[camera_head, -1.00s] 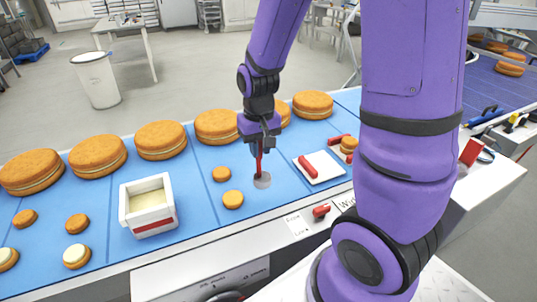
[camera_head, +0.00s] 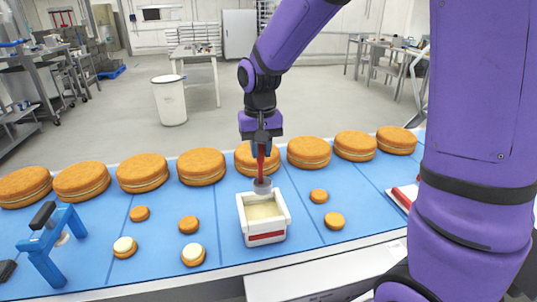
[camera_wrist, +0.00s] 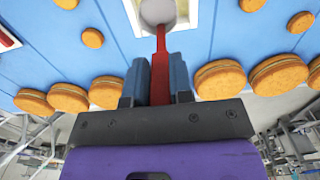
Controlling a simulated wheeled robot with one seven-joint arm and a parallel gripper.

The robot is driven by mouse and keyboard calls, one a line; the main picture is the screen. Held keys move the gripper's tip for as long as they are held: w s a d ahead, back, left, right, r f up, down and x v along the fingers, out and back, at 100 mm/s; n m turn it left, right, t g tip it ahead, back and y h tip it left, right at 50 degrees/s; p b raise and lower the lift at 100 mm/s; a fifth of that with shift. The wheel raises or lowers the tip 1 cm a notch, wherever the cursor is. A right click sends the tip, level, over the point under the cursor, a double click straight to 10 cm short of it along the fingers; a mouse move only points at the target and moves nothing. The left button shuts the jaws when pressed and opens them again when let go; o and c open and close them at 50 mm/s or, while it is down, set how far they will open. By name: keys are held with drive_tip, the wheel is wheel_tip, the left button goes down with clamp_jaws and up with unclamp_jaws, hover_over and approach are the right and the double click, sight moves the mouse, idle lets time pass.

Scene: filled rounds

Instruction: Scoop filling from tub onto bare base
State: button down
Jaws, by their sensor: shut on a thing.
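My gripper (camera_head: 262,148) is shut on the red handle of a scoop (camera_head: 262,187), which points down with its round grey bowl at the back rim of the tub. In the wrist view my gripper (camera_wrist: 159,66) grips the red handle, and the scoop's pale bowl (camera_wrist: 157,12) overlaps the tub (camera_wrist: 135,18). The white tub (camera_head: 244,226) has a red stripe and pale cream filling (camera_head: 262,210) inside. Bare small bases lie right of it (camera_head: 319,196), (camera_head: 334,220) and left of it (camera_head: 189,224), (camera_head: 139,213). Two cream-topped rounds (camera_head: 193,255), (camera_head: 125,247) lie front left.
Large filled rounds (camera_head: 201,167) line the far side of the blue surface (camera_head: 222,205). A blue stand with a black handle (camera_head: 45,240) is at left. A white tray with a red item (camera_head: 403,195) is at right, partly behind my arm.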

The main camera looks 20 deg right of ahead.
sight(260, 163)
drive_tip(key=shift+a+f, duration=0.1)
drive_tip(key=shift+f, duration=6.7)
drive_tip(key=shift+r, duration=0.1)
drive_tip(key=shift+r, duration=5.25)
drive_tip(key=shift+s, duration=0.1)
